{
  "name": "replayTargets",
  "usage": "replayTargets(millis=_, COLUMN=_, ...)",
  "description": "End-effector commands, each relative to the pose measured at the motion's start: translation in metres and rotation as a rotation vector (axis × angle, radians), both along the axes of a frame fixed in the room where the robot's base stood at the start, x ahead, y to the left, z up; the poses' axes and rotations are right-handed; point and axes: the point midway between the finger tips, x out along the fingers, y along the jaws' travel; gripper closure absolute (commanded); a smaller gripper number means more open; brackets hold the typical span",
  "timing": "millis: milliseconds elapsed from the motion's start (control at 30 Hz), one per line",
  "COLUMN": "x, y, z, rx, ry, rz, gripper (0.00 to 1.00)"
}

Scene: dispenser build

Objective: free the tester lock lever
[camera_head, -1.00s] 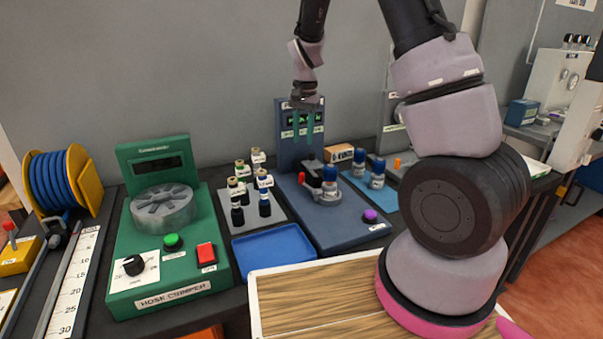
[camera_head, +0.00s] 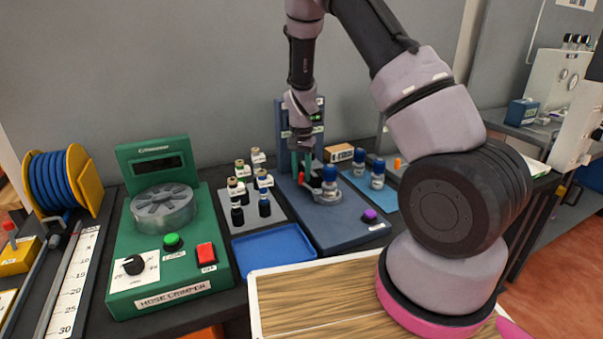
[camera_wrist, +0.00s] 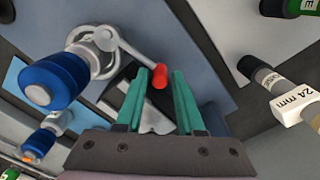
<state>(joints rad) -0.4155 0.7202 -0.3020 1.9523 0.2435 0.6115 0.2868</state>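The tester (camera_head: 348,226) is the blue machine with an upright display panel at the back of the bench. Its lock lever (camera_wrist: 137,57) is a pale grey arm with a red grip (camera_wrist: 160,77), running from a round grey clamp (camera_wrist: 92,42). The red grip also shows small in the head view (camera_head: 300,178). A blue-capped fitting (camera_wrist: 52,80) sits at the clamp. My gripper (camera_wrist: 162,72) has teal fingers, which are open with the red grip appearing between their tips. In the head view, my gripper (camera_head: 303,164) is low over the tester. I cannot tell whether the fingers touch the grip.
A rack of several fittings (camera_head: 277,209) and an empty blue tray (camera_head: 270,255) stand left of the tester. More blue-capped fittings stand on a blue mat (camera_head: 386,196) to its right. A purple button (camera_head: 370,215) is on the tester's front. The green hose crimper (camera_head: 190,268) is farther left.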

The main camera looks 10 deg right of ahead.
Motion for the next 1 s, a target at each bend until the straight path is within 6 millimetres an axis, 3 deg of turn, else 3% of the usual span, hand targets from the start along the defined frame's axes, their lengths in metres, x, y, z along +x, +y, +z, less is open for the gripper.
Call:
replayTargets(millis=200, x=0.0, y=0.0, z=-0.0004, rx=0.0, ry=0.0, rz=0.0, gripper=0.63)
replayTargets(millis=233, x=0.0, y=0.0, z=-0.0004, rx=0.0, ry=0.0, rz=0.0, gripper=0.67)
replayTargets(millis=300, x=0.0, y=0.0, z=-0.0003, rx=0.0, ry=0.0, rz=0.0, gripper=0.94)
replayTargets(millis=333, x=0.0, y=0.0, z=-0.0003, rx=0.0, ry=0.0, rz=0.0, gripper=1.0)
replayTargets(millis=1000, x=0.0002, y=0.0001, z=0.0002, rx=0.001, ry=-0.001, rz=0.0, gripper=1.0)
